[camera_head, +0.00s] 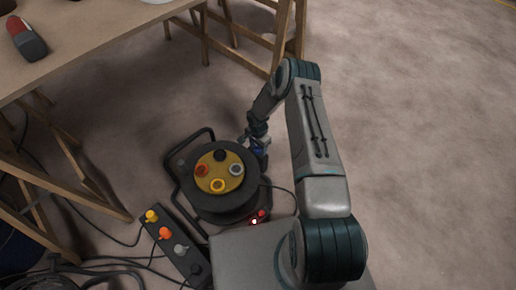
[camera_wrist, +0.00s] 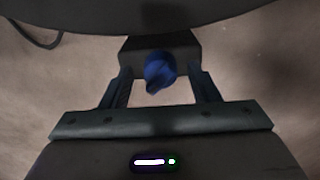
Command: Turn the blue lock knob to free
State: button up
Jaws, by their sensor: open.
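The blue lock knob (camera_wrist: 159,72) shows in the wrist view, on a dark block (camera_wrist: 184,54) under the rim of a dark drum. My gripper (camera_wrist: 161,84) is open, with one finger on each side of the knob. I see gaps between the knob and both fingers. In the head view the cable reel (camera_head: 219,184) stands on the floor, with a round yellow plate and several coloured sockets on top. My gripper (camera_head: 258,146) is at the reel's right upper edge. A bit of blue shows there, and the knob is mostly hidden by my gripper.
A wooden table (camera_head: 85,38) on trestles stands at the upper left. The floor on the right is clear.

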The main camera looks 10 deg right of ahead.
jog(key=shift+f, duration=0.1)
jog(key=c, duration=1)
jog(key=shift+o, duration=0.2)
jog(key=shift+n, duration=0.4)
jog(key=n+b, duration=0.1)
jog(key=n, duration=0.3)
jog(key=shift+f+b, duration=0.1)
jog(key=shift+b, duration=0.3)
jog(key=n+b, duration=0.1)
jog(key=n, duration=0.3)
jog(key=shift+n, duration=0.3)
jog(key=n+b, duration=0.1)
jog(key=n, duration=0.3)
jog(key=shift+n, duration=2.2)
jog(key=shift+d, duration=0.1)
